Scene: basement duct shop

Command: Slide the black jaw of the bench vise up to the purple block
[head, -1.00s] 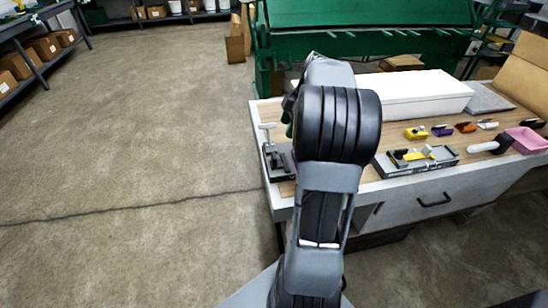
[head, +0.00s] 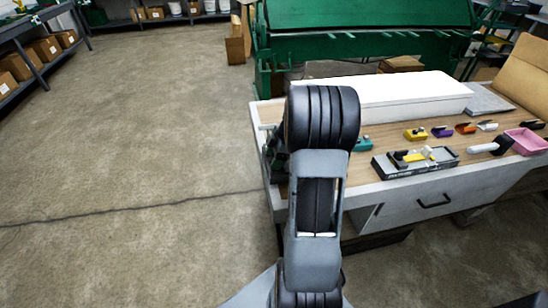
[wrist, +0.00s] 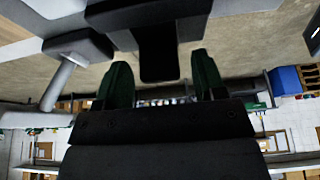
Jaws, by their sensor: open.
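The bench vise (head: 276,176) stands at the left end of the workbench in the head view, mostly hidden by my arm. In the wrist view, a black part (wrist: 158,52), apparently the vise's black jaw, hangs down from the top of the picture. My gripper (wrist: 162,78) is open, with one green fingertip on each side of this part's line; I cannot tell if either touches it. A grey bar (wrist: 62,78) of the vise shows at the left.
The workbench (head: 380,196) also carries a long white box (head: 410,93), a grey tray (head: 415,161) with yellow parts, several small coloured pieces and a pink bin (head: 524,141). A green machine (head: 370,45) stands behind. The floor at the left is clear.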

